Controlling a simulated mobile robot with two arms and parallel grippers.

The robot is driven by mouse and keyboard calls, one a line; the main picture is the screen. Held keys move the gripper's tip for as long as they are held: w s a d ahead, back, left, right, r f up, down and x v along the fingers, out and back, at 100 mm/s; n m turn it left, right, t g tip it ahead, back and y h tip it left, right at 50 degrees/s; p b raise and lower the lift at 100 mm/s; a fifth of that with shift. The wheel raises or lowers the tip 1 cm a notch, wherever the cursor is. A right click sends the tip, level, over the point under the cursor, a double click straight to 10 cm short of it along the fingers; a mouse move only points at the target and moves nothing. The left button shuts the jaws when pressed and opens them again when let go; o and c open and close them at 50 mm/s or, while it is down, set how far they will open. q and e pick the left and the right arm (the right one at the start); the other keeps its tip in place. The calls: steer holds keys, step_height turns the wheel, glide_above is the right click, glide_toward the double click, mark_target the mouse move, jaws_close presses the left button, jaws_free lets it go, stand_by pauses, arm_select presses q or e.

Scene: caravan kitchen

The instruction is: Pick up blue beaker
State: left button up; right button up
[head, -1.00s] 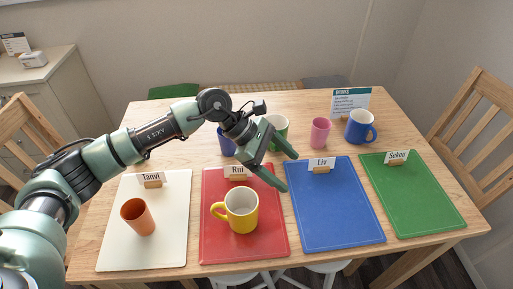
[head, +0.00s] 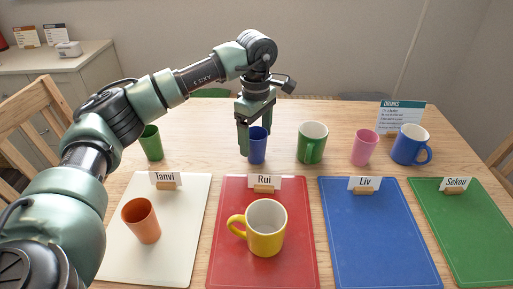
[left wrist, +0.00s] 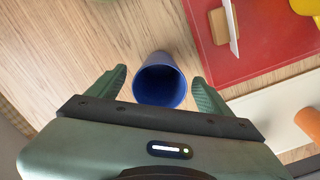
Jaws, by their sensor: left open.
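The blue beaker (head: 257,146) stands upright on the wooden table, behind the red mat with the Rui card. My left gripper (head: 254,143) points down over it from above, with its fingers open. In the left wrist view the blue beaker (left wrist: 160,80) lies between the two spread fingertips (left wrist: 160,88), with a gap on each side. Its open top faces the camera and it looks empty. My right gripper is not in view.
A green beaker (head: 151,143) stands to the left; a green mug (head: 312,143), a pink beaker (head: 364,147) and a blue mug (head: 410,146) stand to the right. In front are an orange beaker (head: 141,220) on the white mat and a yellow mug (head: 266,228) on the red mat.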

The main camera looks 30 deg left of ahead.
arm_select(q)
step_height(320, 180, down, 2)
steer(key=shift+f, duration=0.15)
steer(key=c, duration=1.4)
steer(key=shift+c, duration=0.2)
